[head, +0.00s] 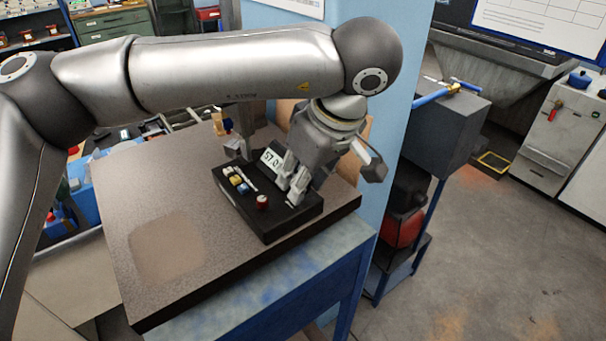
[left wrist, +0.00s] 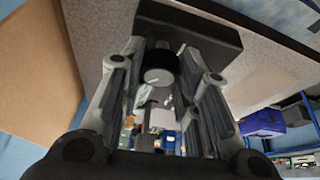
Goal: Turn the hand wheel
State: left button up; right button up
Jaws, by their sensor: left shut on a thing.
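A black instrument box (head: 270,225) sits on the speckled stone plate, with a lit display (head: 270,158), several small coloured buttons and a red knob (head: 262,202) on top. My left gripper (head: 291,183) reaches down over the box's right part. In the left wrist view, a short dark cylinder with a pale round end (left wrist: 158,76), apparently the hand wheel, lies between the fingers (left wrist: 160,65). My left gripper is shut on it. In the head view the gripper hides the wheel. My right gripper is in neither view.
The stone plate (head: 165,245) has clear room at front and left. A post (head: 245,140) stands behind the box. A tan board (head: 358,155) is behind the gripper, beside a blue pillar (head: 385,120). A dark cabinet (head: 440,125) stands to the right.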

pick_arm(q)
jog(key=shift+a+f+m+t+h+b, duration=0.1)
jog(key=shift+m+t+h+b, duration=0.25)
jog(key=shift+m+b, duration=0.6)
jog(key=m+h+b, duration=0.1)
jog(key=m, duration=0.2)
jog(key=shift+a+t, duration=0.1)
jog(key=shift+t, duration=0.15)
jog(key=m+h+b, duration=0.1)
jog(key=m, duration=0.1)
jog(key=m+h+b, duration=0.1)
jog(key=m, duration=0.2)
jog(key=shift+a, duration=0.2)
jog(key=m, duration=0.2)
jog(key=m+h, duration=0.1)
jog(key=m, duration=0.1)
jog(key=shift+a+h+b, duration=0.1)
jog(key=shift+h+b, duration=0.15)
jog(key=shift+b, duration=0.05)
jog(key=shift+w+a+r+m+g+h, duration=0.1)
jog(key=shift+m+g+h, duration=0.25)
jog(key=shift+m, duration=0.8)
jog(key=shift+r+m+g+h, duration=0.1)
jog(key=shift+m+g+h, duration=0.25)
jog(key=shift+m, duration=0.75)
